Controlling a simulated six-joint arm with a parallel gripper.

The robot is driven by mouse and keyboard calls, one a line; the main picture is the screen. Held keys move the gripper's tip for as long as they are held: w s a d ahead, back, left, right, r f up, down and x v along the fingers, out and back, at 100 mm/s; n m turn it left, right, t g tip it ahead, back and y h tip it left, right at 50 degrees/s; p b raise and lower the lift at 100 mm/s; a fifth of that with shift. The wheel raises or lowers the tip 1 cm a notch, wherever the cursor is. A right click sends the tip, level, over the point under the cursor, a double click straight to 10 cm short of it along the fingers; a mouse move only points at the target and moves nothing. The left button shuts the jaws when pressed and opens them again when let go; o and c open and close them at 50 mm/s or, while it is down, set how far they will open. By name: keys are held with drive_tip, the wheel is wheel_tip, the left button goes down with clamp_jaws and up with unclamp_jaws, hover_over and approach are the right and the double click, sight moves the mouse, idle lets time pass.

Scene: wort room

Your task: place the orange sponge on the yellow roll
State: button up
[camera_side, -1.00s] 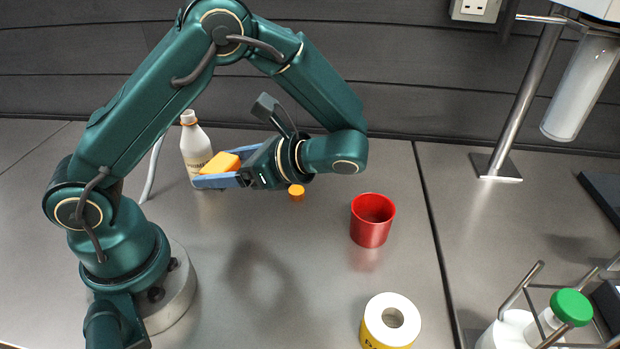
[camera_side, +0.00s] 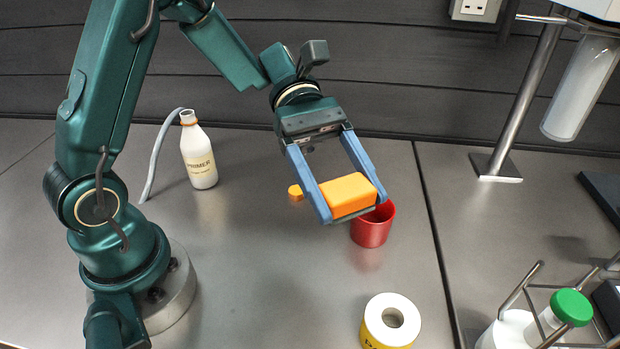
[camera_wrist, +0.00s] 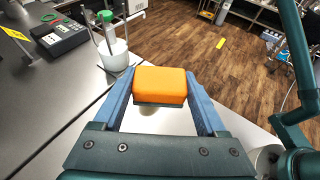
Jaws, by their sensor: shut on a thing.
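The orange sponge (camera_side: 347,195) is a block held between the blue fingers of my gripper (camera_side: 346,196). The sponge (camera_wrist: 160,82) also shows in the wrist view, between both fingertips of my gripper (camera_wrist: 160,90). In the side view my gripper holds it in the air, overlapping the top of the red cup. The yellow roll (camera_side: 388,325) stands on the bench at the lower middle, in front of and below the gripper. Its pale top has a round hole, and nothing rests on it. In the wrist view a pale round thing under the sponge is mostly hidden.
A red cup (camera_side: 371,228) stands behind the roll, partly covered by the sponge. A small orange piece (camera_side: 295,192) lies left of the gripper. A white bottle (camera_side: 198,152) stands at the back left. A wire rack with a green-capped bottle (camera_side: 572,306) is at the lower right.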

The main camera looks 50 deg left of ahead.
drive_tip(key=shift+w+a+r+n+t, duration=0.1)
drive_tip(key=shift+w+r+n+t, duration=0.1)
drive_tip(key=shift+w+n+t, duration=0.35)
drive_tip(key=shift+w+a+r+n+t, duration=0.1)
drive_tip(key=shift+w+r+n+t, duration=0.1)
drive_tip(key=shift+w+n+t, duration=0.35)
drive_tip(key=shift+w+d+f+t, duration=0.1)
drive_tip(key=shift+w+d+t, duration=0.05)
drive_tip(key=shift+d+t, duration=0.15)
hover_over(392, 317)
wheel_tip(392, 317, down, 7)
drive_tip(key=shift+r, duration=0.15)
drive_tip(key=shift+f, duration=2)
drive_tip(key=o, duration=1.2)
drive_tip(key=shift+f, duration=0.1)
drive_tip(key=shift+o, duration=0.2)
